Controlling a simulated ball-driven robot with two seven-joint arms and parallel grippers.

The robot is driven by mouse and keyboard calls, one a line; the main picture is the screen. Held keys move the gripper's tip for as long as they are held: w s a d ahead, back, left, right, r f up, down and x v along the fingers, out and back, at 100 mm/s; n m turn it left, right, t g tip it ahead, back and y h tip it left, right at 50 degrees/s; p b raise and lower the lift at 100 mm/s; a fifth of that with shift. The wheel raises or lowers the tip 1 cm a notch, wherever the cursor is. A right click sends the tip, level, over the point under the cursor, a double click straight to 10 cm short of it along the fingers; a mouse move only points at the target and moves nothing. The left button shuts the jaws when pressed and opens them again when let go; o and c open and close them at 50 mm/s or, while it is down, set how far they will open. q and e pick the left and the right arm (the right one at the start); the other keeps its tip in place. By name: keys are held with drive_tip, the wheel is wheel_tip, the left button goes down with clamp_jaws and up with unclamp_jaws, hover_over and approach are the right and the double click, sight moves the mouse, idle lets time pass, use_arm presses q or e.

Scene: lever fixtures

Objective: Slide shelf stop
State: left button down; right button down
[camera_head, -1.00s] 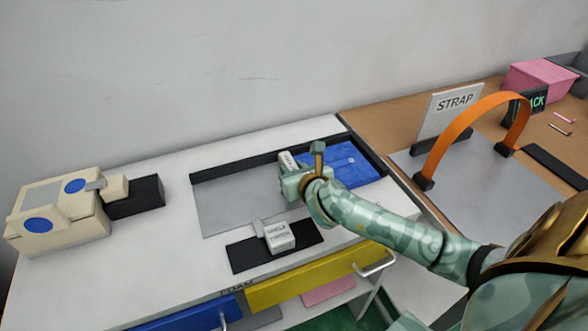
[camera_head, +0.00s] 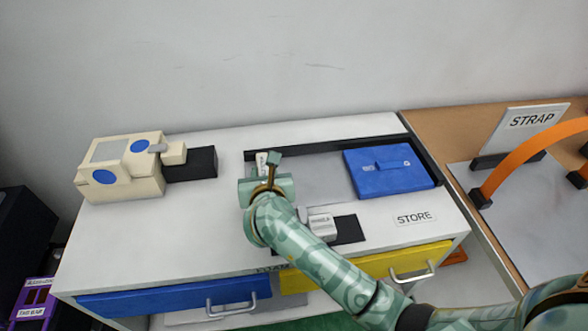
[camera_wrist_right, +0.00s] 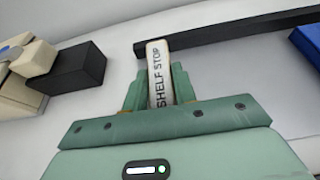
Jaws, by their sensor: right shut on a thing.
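The shelf stop, a white block labelled "SHELF STOP" (camera_wrist_right: 158,75), stands between the fingers of my right gripper (camera_wrist_right: 158,88) in the right wrist view. In the head view my right gripper (camera_head: 266,180) is shut on the shelf stop (camera_head: 262,160) at the left end of the grey panel (camera_head: 315,178). The gripper hides most of the stop's lower part. A black rail (camera_head: 330,146) runs along the panel's back edge. A blue block with a handle (camera_head: 388,172) sits at the panel's right end. My left gripper does not show.
A cream device with blue discs (camera_head: 122,166) and a black block (camera_head: 190,164) stand to the left. A grey-white lever fixture on a black plate (camera_head: 348,230) lies in front of the panel. Blue (camera_head: 170,298) and yellow (camera_head: 370,266) drawers are below. The panel's middle is clear.

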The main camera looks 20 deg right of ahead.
drive_tip(key=shift+w+a, duration=0.15)
drive_tip(key=shift+a, duration=0.6)
drive_tip(key=shift+w+a, duration=0.15)
drive_tip(key=shift+a, duration=0.55)
drive_tip(key=c, duration=1.5)
unclamp_jaws()
drive_tip(key=shift+c, duration=0.2)
drive_tip(key=o, duration=0.4)
drive_tip(key=shift+w+a, duration=0.1)
drive_tip(key=shift+a, duration=0.1)
